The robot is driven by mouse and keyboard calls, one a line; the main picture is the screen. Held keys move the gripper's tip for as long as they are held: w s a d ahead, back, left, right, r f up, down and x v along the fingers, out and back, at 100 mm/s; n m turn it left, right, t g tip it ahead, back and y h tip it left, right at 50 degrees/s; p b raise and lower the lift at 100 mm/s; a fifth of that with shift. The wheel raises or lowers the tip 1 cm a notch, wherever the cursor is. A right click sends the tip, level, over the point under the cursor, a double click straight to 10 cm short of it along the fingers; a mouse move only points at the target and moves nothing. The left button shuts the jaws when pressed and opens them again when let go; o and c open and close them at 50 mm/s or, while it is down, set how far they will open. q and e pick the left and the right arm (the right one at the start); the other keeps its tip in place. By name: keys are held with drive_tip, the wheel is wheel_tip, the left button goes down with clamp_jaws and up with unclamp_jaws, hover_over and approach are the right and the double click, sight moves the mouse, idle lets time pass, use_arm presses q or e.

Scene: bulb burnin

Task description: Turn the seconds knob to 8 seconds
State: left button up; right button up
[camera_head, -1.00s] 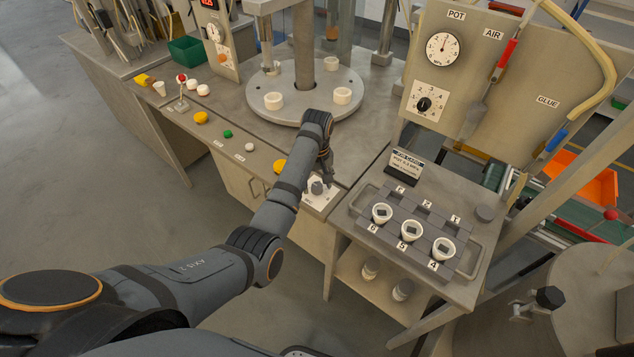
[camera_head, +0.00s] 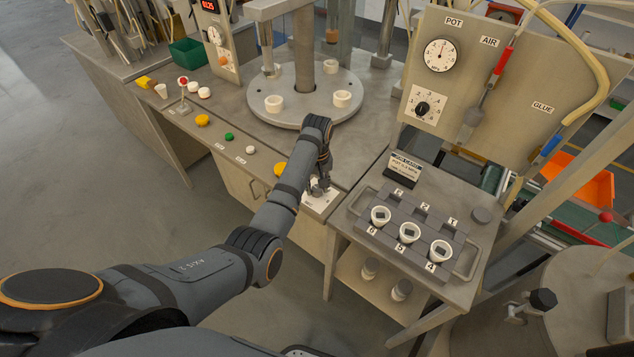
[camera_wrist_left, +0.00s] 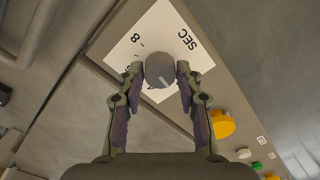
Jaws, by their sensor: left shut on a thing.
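The seconds knob (camera_wrist_left: 160,70) is a small grey cylinder with a pale line on its face. It stands on a white dial plate (camera_wrist_left: 140,38) marked SEC, with an 8 and other marks that are partly hidden. My left gripper (camera_wrist_left: 158,75) has its two fingertips on either side of the knob and is shut on it. In the head view my left gripper (camera_head: 318,184) is over the white dial plate (camera_head: 319,203) at the bench's front edge, and it hides most of the knob there. My right gripper is not in view.
Yellow (camera_head: 280,169), white (camera_head: 250,150) and green (camera_head: 229,136) buttons line the bench edge. A round turntable (camera_head: 305,98) with white cups is behind. At right, a grey tray (camera_head: 358,205) holds several white cups. A gauge panel (camera_head: 478,65) stands above it.

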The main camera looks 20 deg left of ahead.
use_arm(q)
drive_tip(key=m+p, duration=0.1)
drive_tip(key=p, duration=0.1)
drive_tip(key=m+p, duration=0.2)
drive_tip(key=shift+r, duration=0.3)
drive_tip(key=m+p, duration=0.2)
drive_tip(key=m, duration=0.1)
drive_tip(key=shift+f, duration=0.1)
drive_tip(key=m+p, duration=0.2)
drive_tip(key=m, duration=0.1)
drive_tip(key=shift+m, duration=0.4)
drive_tip(key=m+p, duration=0.2)
drive_tip(key=m, duration=0.2)
drive_tip(key=shift+f+m, duration=0.1)
drive_tip(key=shift+m, duration=0.2)
drive_tip(key=m+p, duration=0.1)
drive_tip(key=m, duration=0.3)
drive_tip(key=shift+m, duration=0.3)
drive_tip(key=m+p, duration=0.1)
drive_tip(key=m, duration=0.9)
drive_tip(key=shift+f+m+p, duration=0.1)
drive_tip(key=shift+m+p, duration=0.2)
drive_tip(key=shift+m, duration=2.4)
